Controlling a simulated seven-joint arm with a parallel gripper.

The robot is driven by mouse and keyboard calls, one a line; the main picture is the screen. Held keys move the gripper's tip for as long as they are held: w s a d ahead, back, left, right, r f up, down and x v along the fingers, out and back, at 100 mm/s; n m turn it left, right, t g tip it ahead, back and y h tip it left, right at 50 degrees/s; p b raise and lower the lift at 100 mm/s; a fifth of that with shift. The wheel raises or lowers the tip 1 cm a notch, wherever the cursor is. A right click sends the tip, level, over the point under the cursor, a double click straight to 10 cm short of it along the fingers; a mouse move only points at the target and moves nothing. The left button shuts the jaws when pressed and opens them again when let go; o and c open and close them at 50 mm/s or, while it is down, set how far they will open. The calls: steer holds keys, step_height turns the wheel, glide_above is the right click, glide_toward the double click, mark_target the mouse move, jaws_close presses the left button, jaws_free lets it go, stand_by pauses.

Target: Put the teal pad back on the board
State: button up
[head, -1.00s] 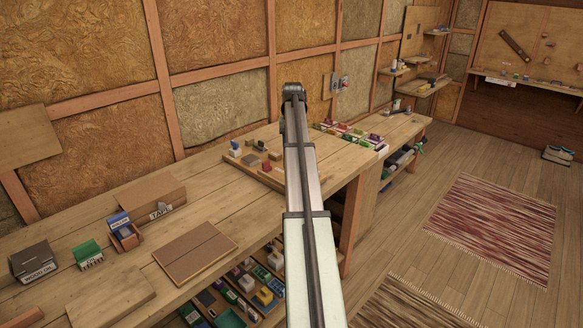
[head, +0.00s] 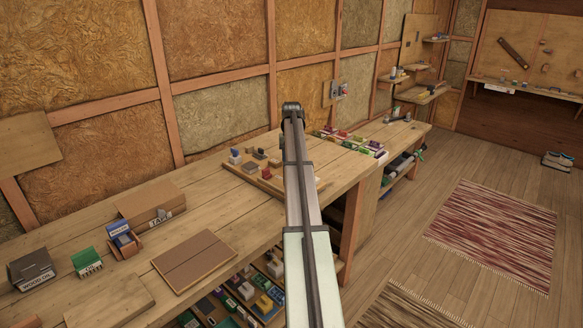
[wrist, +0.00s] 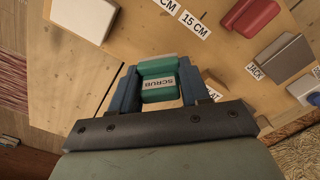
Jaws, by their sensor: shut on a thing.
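The teal pad (wrist: 159,70) is between the two blue fingers of my gripper (wrist: 158,84) in the wrist view. My gripper is shut on it, and a white label reading SCRUB faces the camera. The pad hangs over a pale wooden surface (wrist: 125,47) with printed labels; I cannot tell whether it touches the surface. In the head view my arm hides the gripper and the pad. A low wooden board (head: 243,172) with several small blocks lies on the bench behind my arm.

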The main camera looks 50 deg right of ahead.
steer(key=shift+f, duration=1.55)
steer(key=shift+f, duration=0.15)
steer(key=o, duration=1.1)
step_height(320, 180, up, 12)
steer(key=shift+r, duration=0.15)
steer(key=shift+o, duration=0.3)
